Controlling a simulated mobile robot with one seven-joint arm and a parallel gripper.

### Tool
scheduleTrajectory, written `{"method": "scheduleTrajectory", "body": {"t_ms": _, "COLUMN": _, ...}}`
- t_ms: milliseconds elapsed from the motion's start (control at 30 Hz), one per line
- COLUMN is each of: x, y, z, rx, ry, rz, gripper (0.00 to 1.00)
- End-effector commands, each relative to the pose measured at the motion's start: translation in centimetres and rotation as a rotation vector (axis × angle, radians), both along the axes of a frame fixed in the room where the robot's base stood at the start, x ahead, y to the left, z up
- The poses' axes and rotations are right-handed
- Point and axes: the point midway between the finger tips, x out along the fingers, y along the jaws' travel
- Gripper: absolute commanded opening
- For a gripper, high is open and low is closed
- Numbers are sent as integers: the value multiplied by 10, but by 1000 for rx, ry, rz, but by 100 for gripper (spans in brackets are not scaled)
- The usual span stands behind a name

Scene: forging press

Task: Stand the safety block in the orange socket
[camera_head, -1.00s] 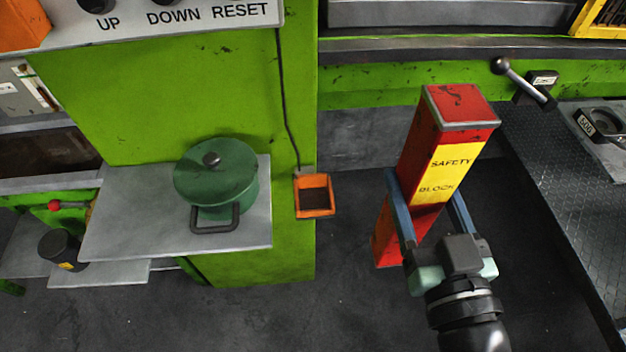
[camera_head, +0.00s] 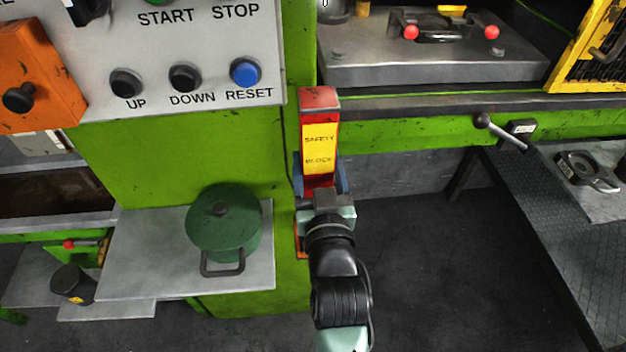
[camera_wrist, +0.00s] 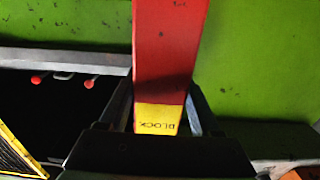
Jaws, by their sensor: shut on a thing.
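The safety block (camera_head: 319,150) is a tall red bar with a yellow label, standing close to upright in front of the green press column. My gripper (camera_head: 320,182) is shut on it, with one blue finger on each side below the label. The wrist view shows the red block (camera_wrist: 168,50) between the two fingers (camera_wrist: 160,112). Only an orange sliver of the socket (camera_head: 299,240) shows left of my wrist. The block's lower end is hidden behind my gripper, so I cannot tell whether it is in, above or beside the socket.
A green lidded pot (camera_head: 222,224) stands on the grey shelf (camera_head: 140,255) to the left. The button panel (camera_head: 215,95) is above it. A ball-ended lever (camera_head: 500,130) and the dark tread-plate platform (camera_head: 560,220) are on the right. Floor between is clear.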

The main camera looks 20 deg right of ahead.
Motion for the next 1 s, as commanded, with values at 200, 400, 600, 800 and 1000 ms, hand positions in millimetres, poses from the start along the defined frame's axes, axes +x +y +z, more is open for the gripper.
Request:
{"method": "scheduleTrajectory", "body": {"t_ms": 200, "x": 6, "y": 2, "z": -12, "rx": -4, "ry": -9, "rz": 0, "gripper": 0}}
{"method": "scheduleTrajectory", "body": {"t_ms": 400, "x": 6, "y": 2, "z": -25, "rx": -5, "ry": -12, "rz": 0, "gripper": 0}}
{"method": "scheduleTrajectory", "body": {"t_ms": 600, "x": 6, "y": 2, "z": -46, "rx": -2, "ry": -10, "rz": 1, "gripper": 0}}
{"method": "scheduleTrajectory", "body": {"t_ms": 800, "x": 9, "y": 3, "z": -62, "rx": -3, "ry": -13, "rz": 0, "gripper": 0}}
{"method": "scheduleTrajectory", "body": {"t_ms": 1000, "x": 9, "y": 2, "z": -64, "rx": -4, "ry": -13, "rz": -2, "gripper": 0}}
